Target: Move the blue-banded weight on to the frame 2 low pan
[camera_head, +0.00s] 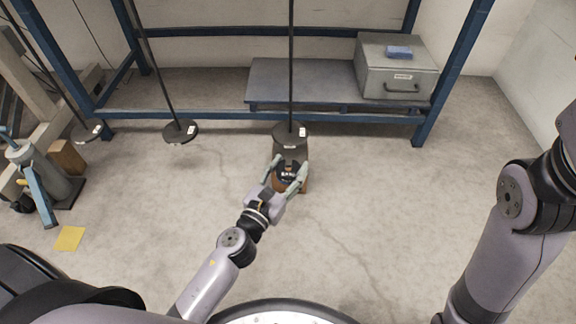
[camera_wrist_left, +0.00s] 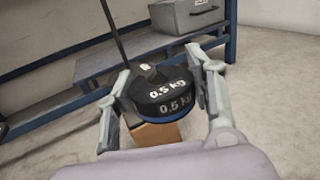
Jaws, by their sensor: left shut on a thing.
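My left gripper (camera_head: 291,165) is shut on the blue-banded weight (camera_head: 288,174), a dark disc. In the left wrist view the weight (camera_wrist_left: 160,97) shows "0.5 kg" marks and a blue band along its lower edge, between the two fingers (camera_wrist_left: 165,82). It is held just in front of a round dark pan (camera_head: 291,131) hanging on a rod. Two more dark pans hang further left, one in the middle (camera_head: 180,132) and one at far left (camera_head: 87,133). I cannot tell which is the frame 2 low pan. My right gripper is out of view.
A brown block (camera_wrist_left: 157,133) is below the weight. A blue steel frame (camera_head: 220,115) with a low shelf (camera_head: 300,82) stands behind, carrying a grey box (camera_head: 397,70). A yellow square (camera_head: 69,238) lies on the floor at left. The floor right of my left gripper is clear.

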